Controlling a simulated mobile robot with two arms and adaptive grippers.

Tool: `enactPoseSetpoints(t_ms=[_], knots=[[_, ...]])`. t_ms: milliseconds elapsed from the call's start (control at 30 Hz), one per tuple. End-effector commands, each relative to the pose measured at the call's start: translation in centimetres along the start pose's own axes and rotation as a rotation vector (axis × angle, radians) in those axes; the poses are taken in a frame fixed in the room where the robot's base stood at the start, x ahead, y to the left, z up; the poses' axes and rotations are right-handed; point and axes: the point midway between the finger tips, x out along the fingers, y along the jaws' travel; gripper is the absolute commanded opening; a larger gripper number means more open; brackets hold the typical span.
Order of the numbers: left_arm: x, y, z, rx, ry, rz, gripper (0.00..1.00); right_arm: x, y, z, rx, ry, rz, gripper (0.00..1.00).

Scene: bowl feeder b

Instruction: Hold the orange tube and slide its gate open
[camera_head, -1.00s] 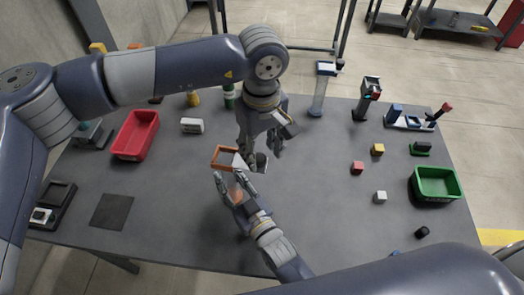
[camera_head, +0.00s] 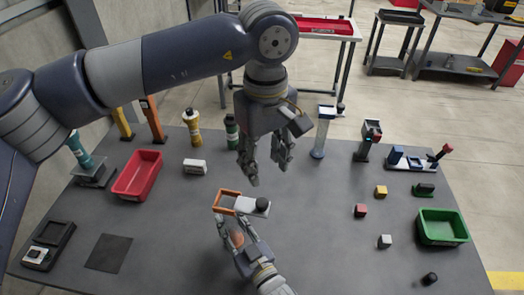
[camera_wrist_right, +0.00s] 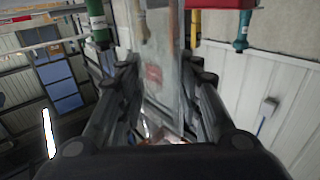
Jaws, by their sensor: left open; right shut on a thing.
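The orange tube has an orange rectangular rim (camera_head: 227,192), seen from above in the head view. Its pale gate plate (camera_head: 246,205) with a black knob (camera_head: 263,205) sticks out to the right of the rim, and the rim's opening looks clear. My right gripper (camera_head: 237,230) is shut on the tube below the rim. In the right wrist view the tube's clear body (camera_wrist_right: 162,100) with a red label stands between the fingers. My left gripper (camera_head: 268,170) is open and empty, fingers pointing down, above and apart from the knob.
A red bin (camera_head: 138,175) stands at the left and a green bin (camera_head: 442,227) at the right. Small blocks, such as a yellow one (camera_head: 380,191), lie right of centre. A blue-topped tube (camera_head: 323,132) stands at the back.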

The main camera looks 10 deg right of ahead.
Motion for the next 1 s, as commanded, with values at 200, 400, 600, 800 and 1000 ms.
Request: enactPoseSetpoints(t_ms=[200,400,600,800,1000], knots=[[0.0,0.0,0.0,0.0,0.0,0.0,0.44,0.0,0.0,0.0,-0.001,0.0,0.0,0.56],[0.0,0.0,0.0,0.0,0.0,0.0,0.44,0.0,0.0,0.0,0.0,0.0,0.0,0.56],[0.0,0.0,0.0,0.0,0.0,0.0,0.44,-1.1,0.0,0.1,0.0,-0.002,0.0,0.56],[0.0,0.0,0.0,0.0,0.0,0.0,0.44,-4.8,0.0,0.2,0.001,-0.005,0.0,0.56],[0.0,0.0,0.0,0.0,0.0,0.0,0.44,-8.9,0.0,0.1,0.001,-0.004,-0.001,0.56]])
